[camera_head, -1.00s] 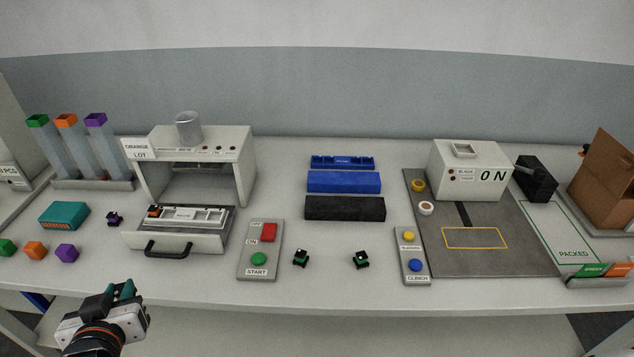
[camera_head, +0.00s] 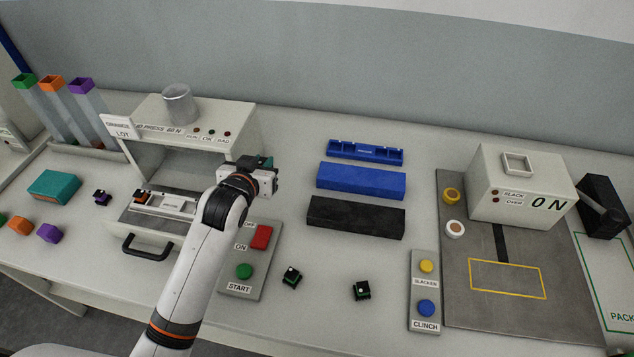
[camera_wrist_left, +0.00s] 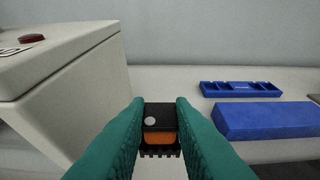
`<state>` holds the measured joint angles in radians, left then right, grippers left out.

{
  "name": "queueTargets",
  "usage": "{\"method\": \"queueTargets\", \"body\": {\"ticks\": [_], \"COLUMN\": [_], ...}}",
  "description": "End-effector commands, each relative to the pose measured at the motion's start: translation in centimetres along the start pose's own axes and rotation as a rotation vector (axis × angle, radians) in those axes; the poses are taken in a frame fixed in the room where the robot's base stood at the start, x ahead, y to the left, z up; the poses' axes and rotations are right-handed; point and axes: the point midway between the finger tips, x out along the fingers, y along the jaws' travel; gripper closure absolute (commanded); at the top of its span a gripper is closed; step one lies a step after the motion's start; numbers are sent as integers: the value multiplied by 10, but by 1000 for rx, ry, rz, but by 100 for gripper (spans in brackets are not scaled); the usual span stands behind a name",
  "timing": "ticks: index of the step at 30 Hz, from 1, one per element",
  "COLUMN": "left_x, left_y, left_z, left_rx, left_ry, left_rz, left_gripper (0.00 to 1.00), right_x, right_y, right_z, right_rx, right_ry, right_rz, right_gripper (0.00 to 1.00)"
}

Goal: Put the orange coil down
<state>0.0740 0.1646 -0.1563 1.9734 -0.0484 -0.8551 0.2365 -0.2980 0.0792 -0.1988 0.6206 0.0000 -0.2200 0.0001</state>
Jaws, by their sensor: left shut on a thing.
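My left gripper (camera_head: 266,163) reaches out over the table, beside the right side of the press (camera_head: 196,130). Its teal fingers are shut on the orange coil (camera_wrist_left: 160,138), a small part with a black top, a pale dot, an orange front and dark pins below. It is held above the table in the left wrist view. The arm and gripper hide the coil in the head view. A similar black and orange part (camera_head: 142,197) sits at the left end of the white holder (camera_head: 166,204) in the press drawer. My right gripper is not in view.
A blue slotted holder (camera_head: 365,151), a blue block (camera_head: 361,181) and a black block (camera_head: 355,217) lie right of the gripper. Two small black-green parts (camera_head: 292,277) (camera_head: 361,291) lie in front. A button panel (camera_head: 239,285) stands near the arm. Bare table lies between press and blocks.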

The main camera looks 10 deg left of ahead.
Motion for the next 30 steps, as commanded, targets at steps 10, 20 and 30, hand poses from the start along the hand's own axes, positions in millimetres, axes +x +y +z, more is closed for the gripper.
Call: {"method": "queueTargets", "body": {"ticks": [10, 20, 30], "left_x": [21, 35, 36], "left_y": [0, 0, 0], "left_z": [-52, -87, -90], "left_rx": [0, 1, 0], "left_ry": [4, 4, 3], "left_rz": [0, 0, 0], "left_gripper": [100, 100, 100], "right_x": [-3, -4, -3], "right_y": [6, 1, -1], "right_z": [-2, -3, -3], "right_rx": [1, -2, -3], "right_ry": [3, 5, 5], "right_rz": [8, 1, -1], "right_gripper": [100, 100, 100]}}
